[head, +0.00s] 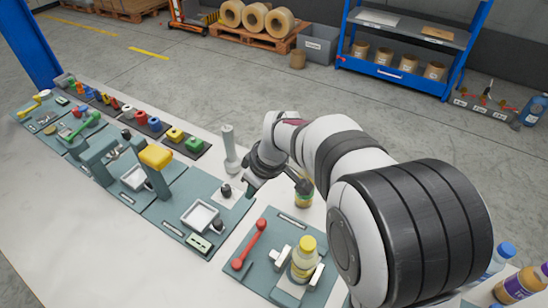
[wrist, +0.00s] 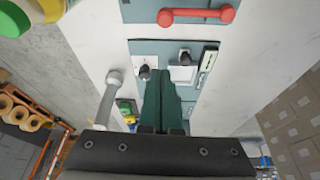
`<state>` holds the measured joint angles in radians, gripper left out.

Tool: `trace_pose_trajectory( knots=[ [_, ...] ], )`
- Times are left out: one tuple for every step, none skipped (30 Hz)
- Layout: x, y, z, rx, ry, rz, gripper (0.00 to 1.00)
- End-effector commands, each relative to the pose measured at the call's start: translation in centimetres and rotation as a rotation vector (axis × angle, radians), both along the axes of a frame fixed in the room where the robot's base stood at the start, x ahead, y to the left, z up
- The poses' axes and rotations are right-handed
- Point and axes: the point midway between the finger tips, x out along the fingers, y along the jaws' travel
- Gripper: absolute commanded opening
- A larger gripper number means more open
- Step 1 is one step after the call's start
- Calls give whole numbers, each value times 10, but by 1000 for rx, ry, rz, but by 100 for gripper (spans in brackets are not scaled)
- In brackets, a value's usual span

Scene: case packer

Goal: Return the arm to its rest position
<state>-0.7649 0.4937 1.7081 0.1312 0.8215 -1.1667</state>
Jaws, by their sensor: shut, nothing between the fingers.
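My gripper (head: 250,190) is shut and empty, held above the far edge of the bench near its middle. In the wrist view the two green fingers of my gripper (wrist: 159,100) lie together with nothing between them. My white and black arm reaches in from the right in the head view. Just left of my gripper stands a grey post (head: 229,150) with a round top, which also shows in the wrist view (wrist: 108,100). Whether the fingertips touch the plate below cannot be told.
A bottle with a yellow cap (head: 303,262) stands in a clamp beside a red handle (head: 249,244). A white square tray (head: 200,215) and a yellow-topped press (head: 155,157) sit to the left. Several bottles (head: 519,284) stand at the right. A blue shelf (head: 405,45) stands behind.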

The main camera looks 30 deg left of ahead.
Motion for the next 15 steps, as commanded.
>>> trace_pose_trajectory(
  knots=[
    [0,0,0,0,0,0,0],
    [0,-1,0,0,1,-3,0],
    [1,-6,3,-1,7,-24,0],
    [3,-15,7,-4,15,-56,0],
    [4,-28,14,-6,30,-109,0],
    [5,-53,25,-14,60,-211,0],
    [4,-78,35,-21,89,-311,0],
    [0,-106,45,-30,123,-427,0],
    [-10,-145,57,-42,172,-598,0],
    [-21,-173,64,-51,211,-734,0],
    [-34,-200,70,-59,249,-871,0],
    [-55,-233,74,-70,300,-1051,0],
    [-71,-253,76,-77,335,-1179,0],
    [-87,-269,77,-82,365,-1295,0],
    [-108,-287,75,-91,403,-1437,0]
  ],
)
